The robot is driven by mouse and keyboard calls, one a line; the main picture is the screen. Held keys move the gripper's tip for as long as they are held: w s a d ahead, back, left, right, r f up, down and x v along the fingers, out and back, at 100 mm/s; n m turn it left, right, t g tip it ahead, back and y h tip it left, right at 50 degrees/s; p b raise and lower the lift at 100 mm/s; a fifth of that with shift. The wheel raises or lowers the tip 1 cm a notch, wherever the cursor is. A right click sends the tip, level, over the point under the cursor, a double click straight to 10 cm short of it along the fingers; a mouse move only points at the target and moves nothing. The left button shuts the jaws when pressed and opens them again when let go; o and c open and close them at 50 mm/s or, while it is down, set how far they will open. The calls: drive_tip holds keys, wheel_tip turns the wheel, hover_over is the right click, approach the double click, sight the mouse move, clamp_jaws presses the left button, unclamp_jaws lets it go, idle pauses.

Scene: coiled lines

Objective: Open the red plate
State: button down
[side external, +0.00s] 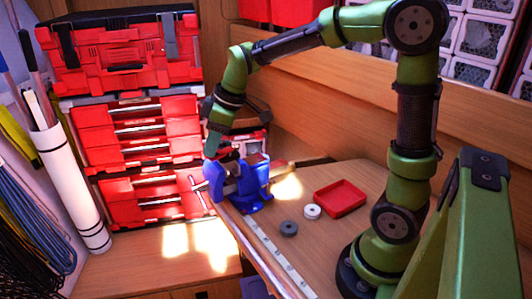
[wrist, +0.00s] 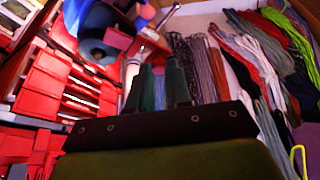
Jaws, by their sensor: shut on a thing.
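A shallow red tray (side external: 340,198), the one plate-like red thing on the bench, lies flat at the right of the blue vise (side external: 240,183). My gripper (side external: 213,147) points down beside the top of the vise, well left of the tray. In the wrist view, the fingers of my gripper (wrist: 163,82) are close together, with the blue vise (wrist: 88,18) up and left. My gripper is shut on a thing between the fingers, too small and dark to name. A dark red piece (side external: 228,156) shows at the vise top; whether the fingers touch it is unclear.
Red drawer units (side external: 140,125) stand at the left, close to my gripper. A grey ring (side external: 289,229) and a white ring (side external: 312,211) lie near the tray. A white tube (side external: 72,190) leans at far left. Coiled lines (wrist: 240,60) hang in the wrist view.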

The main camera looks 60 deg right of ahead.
drive_tip(key=shift+s+n, duration=0.15)
drive_tip(key=shift+n, duration=0.15)
drive_tip(key=c, duration=1.1)
unclamp_jaws()
drive_tip(key=shift+o, duration=0.2)
drive_tip(key=v, duration=1.7)
drive_tip(key=shift+d, duration=0.2)
